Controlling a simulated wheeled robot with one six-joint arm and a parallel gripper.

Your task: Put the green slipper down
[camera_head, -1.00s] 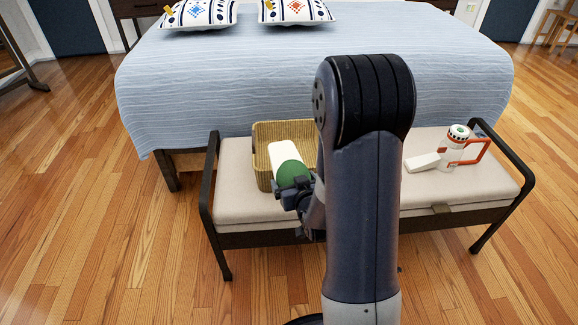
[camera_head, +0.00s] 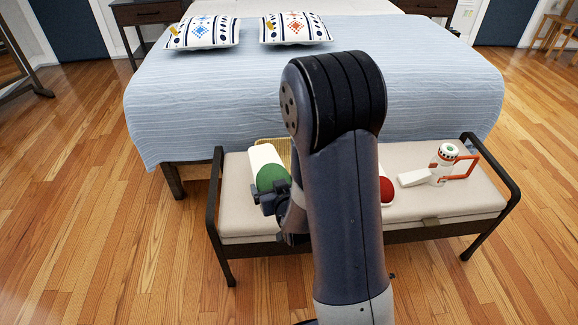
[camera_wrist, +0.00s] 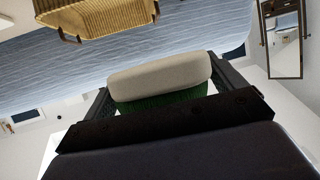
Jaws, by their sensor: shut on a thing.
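The green slipper, with a green upper (camera_head: 273,177) and a pale sole part (camera_head: 264,156), is held at the left part of the bench seat. My gripper (camera_head: 271,197) is shut on its green end. In the wrist view the slipper (camera_wrist: 160,80) lies crosswise between the two fingers, pale part on top and green below. The slipper appears to be above the cream bench (camera_head: 235,215); whether it touches the seat cannot be told. My arm hides the middle of the bench.
A wicker basket (camera_head: 287,150) stands behind the slipper, mostly hidden; it also shows in the wrist view (camera_wrist: 100,18). A red-and-white thing (camera_head: 386,190) peeks out right of my arm. A white block (camera_head: 413,178) and a red-handled container (camera_head: 445,165) stand further right. The bed (camera_head: 220,95) is behind.

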